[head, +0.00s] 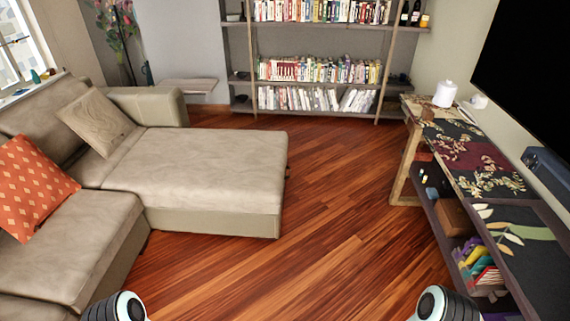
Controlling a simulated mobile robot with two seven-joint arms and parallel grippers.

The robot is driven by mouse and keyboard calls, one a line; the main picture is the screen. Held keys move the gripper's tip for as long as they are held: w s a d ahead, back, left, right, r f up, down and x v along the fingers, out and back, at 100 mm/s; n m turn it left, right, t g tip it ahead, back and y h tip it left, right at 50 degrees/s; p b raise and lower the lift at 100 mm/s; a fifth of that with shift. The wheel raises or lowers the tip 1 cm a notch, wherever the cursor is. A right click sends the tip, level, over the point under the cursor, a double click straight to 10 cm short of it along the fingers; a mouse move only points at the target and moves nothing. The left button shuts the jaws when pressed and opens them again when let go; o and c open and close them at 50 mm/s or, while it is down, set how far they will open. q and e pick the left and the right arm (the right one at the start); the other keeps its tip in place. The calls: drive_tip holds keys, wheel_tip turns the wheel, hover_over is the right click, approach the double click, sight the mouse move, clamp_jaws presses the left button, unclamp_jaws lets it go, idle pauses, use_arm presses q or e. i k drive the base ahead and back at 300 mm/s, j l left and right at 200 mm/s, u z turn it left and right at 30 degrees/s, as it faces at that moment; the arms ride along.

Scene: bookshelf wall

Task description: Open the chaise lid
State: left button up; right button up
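The chaise (215,213) is the beige upholstered section of the sofa, reaching out to the right in the left half of the head view. Its lid (200,165) is the flat padded top, and it lies level and closed on the base. Parts of both my arms show at the bottom edge, one left of the middle and one right of it, both well short of the chaise. Neither of my grippers shows in the frame.
The wooden floor (310,255) in front of the chaise is clear. A long console (405,165) stands along the right wall below a dark screen (530,75). A bookshelf (248,60) is at the back. An orange pillow (32,185) and a beige pillow (95,120) rest on the sofa.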

sight(276, 209)
drive_tip(key=i+l+u, duration=0.1)
drive_tip(key=l, duration=0.25)
drive_tip(key=i+l, duration=0.25)
drive_tip(key=i+l+u, duration=0.15)
drive_tip(key=l, duration=0.25)
drive_tip(key=i+l, duration=0.1)
drive_tip(key=l, duration=0.25)
drive_tip(key=i+l+u, duration=0.4)
drive_tip(key=i, duration=0.4)
drive_tip(key=i+l+u, duration=0.4)
drive_tip(key=i+l, duration=0.15)
drive_tip(key=i, duration=0.25)
drive_tip(key=i+l+u, duration=0.4)
drive_tip(key=i+l, duration=0.25)
drive_tip(key=l, duration=0.1)
